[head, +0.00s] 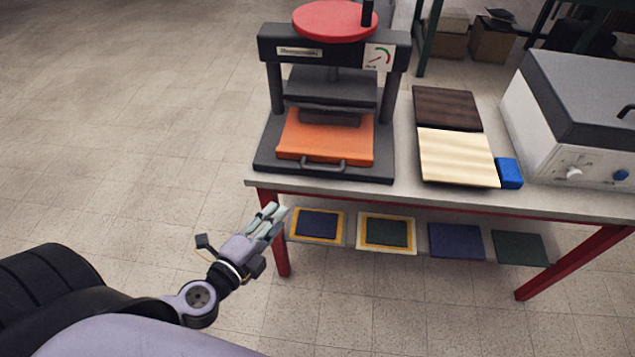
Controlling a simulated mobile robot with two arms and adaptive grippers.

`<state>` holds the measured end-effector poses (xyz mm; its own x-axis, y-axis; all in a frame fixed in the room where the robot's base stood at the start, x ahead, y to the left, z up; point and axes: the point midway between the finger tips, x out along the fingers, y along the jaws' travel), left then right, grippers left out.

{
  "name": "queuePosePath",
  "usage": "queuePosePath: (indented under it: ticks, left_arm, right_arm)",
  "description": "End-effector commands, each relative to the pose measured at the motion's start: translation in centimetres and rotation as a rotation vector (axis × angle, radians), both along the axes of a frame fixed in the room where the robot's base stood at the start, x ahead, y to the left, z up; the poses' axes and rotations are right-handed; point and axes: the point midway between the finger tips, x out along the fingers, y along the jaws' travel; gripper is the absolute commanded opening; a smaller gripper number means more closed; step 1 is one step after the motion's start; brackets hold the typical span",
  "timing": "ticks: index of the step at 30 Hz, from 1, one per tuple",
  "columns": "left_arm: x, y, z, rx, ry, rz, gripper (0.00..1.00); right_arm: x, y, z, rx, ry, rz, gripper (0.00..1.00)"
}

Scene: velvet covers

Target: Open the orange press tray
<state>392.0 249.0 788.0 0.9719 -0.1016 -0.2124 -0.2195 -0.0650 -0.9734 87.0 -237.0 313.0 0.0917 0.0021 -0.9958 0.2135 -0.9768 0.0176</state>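The orange press tray (325,137) lies flat on the dark base of the press (377,165), at the table's left end. Its rear part is under the press's dark upper block (330,90). A dark bar handle (324,163) runs along the tray's front edge. My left gripper (276,214) is in front of the table's left front corner, below and left of the handle and apart from it. Its fingers lie close together in this view, and I cannot tell whether they are open. Nothing shows held in it. My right gripper is not in view.
The grey tabletop (407,179) has a red front edge and red legs. Right of the press are a dark board (446,108), a pale board (457,157), a blue block (509,173) and a white-and-grey machine (575,125). Several coloured panels lie on a lower shelf. Floor at left is clear.

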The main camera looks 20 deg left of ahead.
Motion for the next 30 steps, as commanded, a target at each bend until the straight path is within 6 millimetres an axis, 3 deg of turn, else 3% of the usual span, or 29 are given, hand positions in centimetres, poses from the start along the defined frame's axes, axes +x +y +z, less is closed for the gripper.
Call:
queuePosePath:
  ticks: [3, 8, 30]
  left_arm:
    - [0.1, -0.7, 1.3, 0.008, -0.034, -0.021, 0.32]
    - [1.4, -0.8, 1.4, 0.008, -0.038, -0.021, 0.32]
    - [14.7, -2.5, -1.1, 0.008, -0.036, -0.019, 0.32]
  right_arm:
    - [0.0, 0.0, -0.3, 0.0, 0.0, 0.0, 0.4]
    - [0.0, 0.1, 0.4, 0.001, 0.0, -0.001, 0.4]
    - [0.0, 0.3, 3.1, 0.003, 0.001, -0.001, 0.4]
